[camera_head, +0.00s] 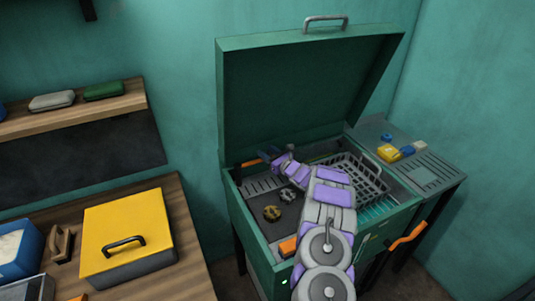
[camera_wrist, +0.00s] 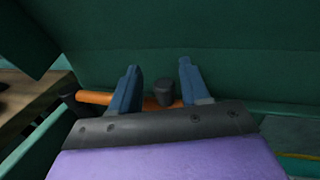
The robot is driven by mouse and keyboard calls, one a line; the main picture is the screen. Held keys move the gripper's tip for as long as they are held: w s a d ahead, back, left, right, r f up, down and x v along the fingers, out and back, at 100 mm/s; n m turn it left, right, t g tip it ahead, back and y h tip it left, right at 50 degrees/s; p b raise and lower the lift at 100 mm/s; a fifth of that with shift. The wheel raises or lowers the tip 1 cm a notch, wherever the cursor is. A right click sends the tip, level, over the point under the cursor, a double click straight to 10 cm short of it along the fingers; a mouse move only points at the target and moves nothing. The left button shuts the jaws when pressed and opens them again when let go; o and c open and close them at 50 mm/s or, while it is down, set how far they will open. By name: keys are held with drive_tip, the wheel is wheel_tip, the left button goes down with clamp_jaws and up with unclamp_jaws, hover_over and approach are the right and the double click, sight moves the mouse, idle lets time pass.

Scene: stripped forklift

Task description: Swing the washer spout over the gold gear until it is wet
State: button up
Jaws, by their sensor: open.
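The gold gear (camera_head: 272,213) lies on the dark floor of the open green washer (camera_head: 255,235), left of my arm. My gripper (camera_head: 270,153) is at the back left of the washer, behind the gear and near the raised lid. In the wrist view my gripper (camera_wrist: 157,72) is open, with its blue fingers apart. An orange bar with dark ends (camera_wrist: 95,98), apparently the spout, passes by the fingers. A dark round knob (camera_wrist: 165,91) shows between them. The orange part also shows in the head view (camera_head: 250,163). I cannot tell whether the fingers touch it, or whether the gear is wet.
A grey gear (camera_head: 287,195) and a wire basket (camera_head: 372,185) are inside the washer. The raised lid (camera_head: 300,95) stands close behind my gripper. A side table (camera_head: 440,178) holds small yellow and blue items. A yellow-topped box (camera_head: 125,225) is on the left bench.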

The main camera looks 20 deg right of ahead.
drive_tip(key=shift+d, duration=0.3)
drive_tip(key=shift+d+f, duration=0.1)
drive_tip(key=shift+d, duration=0.2)
drive_tip(key=c, duration=0.3)
drive_tip(key=shift+a, duration=0.5)
clamp_jaws()
drive_tip(key=shift+d, duration=0.15)
drive_tip(key=shift+d, duration=0.1)
